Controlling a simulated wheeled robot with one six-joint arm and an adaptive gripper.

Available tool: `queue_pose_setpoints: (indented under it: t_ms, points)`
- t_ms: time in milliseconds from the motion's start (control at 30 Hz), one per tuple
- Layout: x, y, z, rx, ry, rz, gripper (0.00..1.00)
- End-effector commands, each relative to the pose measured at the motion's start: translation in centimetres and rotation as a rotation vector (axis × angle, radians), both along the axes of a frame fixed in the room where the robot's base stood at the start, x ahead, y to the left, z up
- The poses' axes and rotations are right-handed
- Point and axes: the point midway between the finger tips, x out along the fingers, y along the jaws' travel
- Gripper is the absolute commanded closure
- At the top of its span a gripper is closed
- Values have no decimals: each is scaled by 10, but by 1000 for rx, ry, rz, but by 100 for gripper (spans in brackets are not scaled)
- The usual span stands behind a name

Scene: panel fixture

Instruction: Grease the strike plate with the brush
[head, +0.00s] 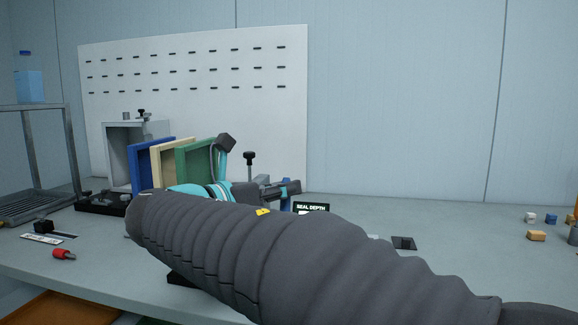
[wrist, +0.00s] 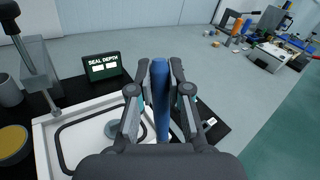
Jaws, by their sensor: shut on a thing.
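My gripper (wrist: 160,68) is shut on an upright blue handle (wrist: 161,105), which I take to be the brush. The handle's lower end is hidden behind my gripper body, and no bristles show. In the head view, my gripper (head: 288,189) is beyond my dark sleeved arm, with a bit of blue below it. In the wrist view, a white panel (wrist: 44,137) with a black looped seal lies below and left of the handle, with a grey round piece (wrist: 118,131) on it. I cannot tell which part is the strike plate.
A black "SEAL DEPTH" sign (wrist: 103,66) stands behind the white panel. A yellow-topped round container (wrist: 12,140) and a grey post (wrist: 35,62) are at left. Blue, cream and green frames (head: 195,162) stand by the pegboard (head: 262,125).

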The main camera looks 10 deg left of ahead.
Motion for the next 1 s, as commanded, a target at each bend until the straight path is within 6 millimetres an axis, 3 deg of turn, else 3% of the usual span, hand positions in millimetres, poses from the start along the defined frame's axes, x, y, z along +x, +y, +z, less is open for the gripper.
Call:
queue_pose_setpoints:
  t_ms: [367,1000]
  points:
    - [-3,7,-38,-1,2,12,100]
    - [-1,67,-39,-1,0,13,100]
